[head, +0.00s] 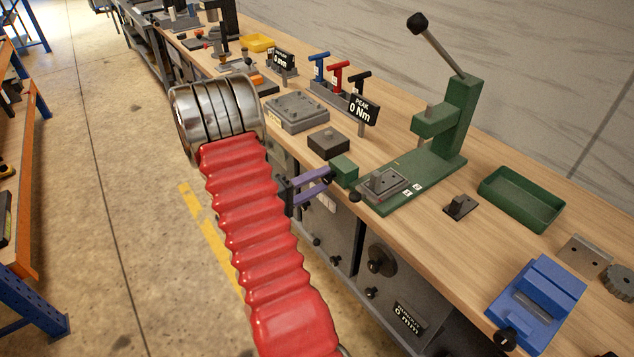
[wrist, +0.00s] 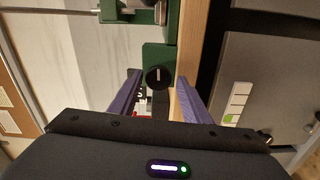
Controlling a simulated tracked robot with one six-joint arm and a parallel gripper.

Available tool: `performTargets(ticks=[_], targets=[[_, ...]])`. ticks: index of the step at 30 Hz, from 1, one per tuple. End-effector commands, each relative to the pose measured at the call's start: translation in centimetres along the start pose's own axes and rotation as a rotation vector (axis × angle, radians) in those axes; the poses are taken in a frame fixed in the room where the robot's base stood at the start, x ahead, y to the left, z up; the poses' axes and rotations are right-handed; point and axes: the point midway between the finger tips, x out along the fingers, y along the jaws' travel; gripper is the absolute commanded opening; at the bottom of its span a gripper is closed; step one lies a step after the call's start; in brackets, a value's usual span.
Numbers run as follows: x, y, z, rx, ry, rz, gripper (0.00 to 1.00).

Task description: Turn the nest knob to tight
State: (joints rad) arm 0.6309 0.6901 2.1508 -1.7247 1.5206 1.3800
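A round black knob (wrist: 158,77) with a short white mark faces the camera in the wrist view. It sits in front of a green part (wrist: 158,55). In the wrist view my gripper (wrist: 160,93) shows one finger on each side of the knob, with gaps. Any tight or loose lettering is too small to read.
The green lever press (head: 455,125) with a grey nest plate (head: 385,184) stands just to the right. A dark grey block (head: 328,143) lies behind my fingers. A green tray (head: 522,199) and a blue fixture (head: 537,300) are farther right. Drawers with knobs lie below the bench edge.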

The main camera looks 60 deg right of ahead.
Motion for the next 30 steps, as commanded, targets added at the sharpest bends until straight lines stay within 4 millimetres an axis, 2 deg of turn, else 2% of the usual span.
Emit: performTargets(ticks=[3,14,20,30], targets=[[0.0,0.0,0.1,0.0,-0.001,0.001,0.51],[-0.4,0.1,0.1,0.0,-0.002,0.002,0.51],[-2.4,0.1,0.0,0.0,0.0,0.001,0.51],[-7.4,0.0,-0.1,0.0,0.002,0.002,0.51]])
